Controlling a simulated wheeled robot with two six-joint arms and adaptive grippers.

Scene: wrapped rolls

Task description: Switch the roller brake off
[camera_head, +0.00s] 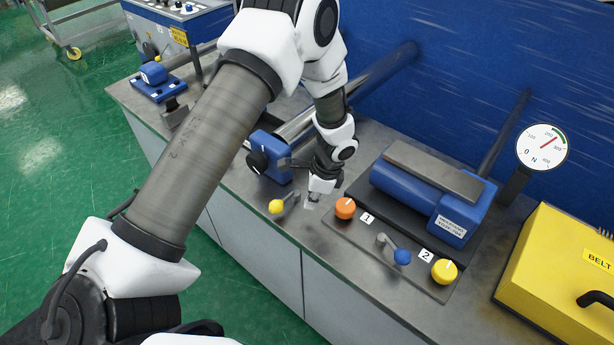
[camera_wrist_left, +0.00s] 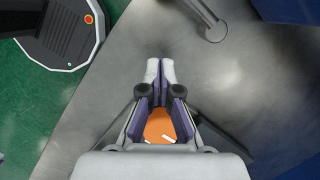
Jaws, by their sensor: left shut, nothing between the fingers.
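My left gripper (camera_head: 313,202) is shut and empty, pointing down just left of an orange knob (camera_head: 345,208) beside the label 1. In the left wrist view the gripper's closed fingertips (camera_wrist_left: 160,70) are over bare metal. The orange knob (camera_wrist_left: 160,125) shows through the gap between the finger links. A lever with a yellow ball (camera_head: 276,206) stands left of the gripper; a metal lever (camera_wrist_left: 207,15) shows at the top of the wrist view. A lever with a blue ball (camera_head: 401,257) and a yellow knob (camera_head: 444,271) are by label 2. Which control is the roller brake cannot be told.
A blue block with a black knob (camera_head: 258,161) stands behind the yellow-ball lever. A blue roller unit (camera_head: 415,200) sits behind the knobs. A gauge (camera_head: 542,148) and a yellow box (camera_head: 565,275) are at the right. The bench front edge has free room.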

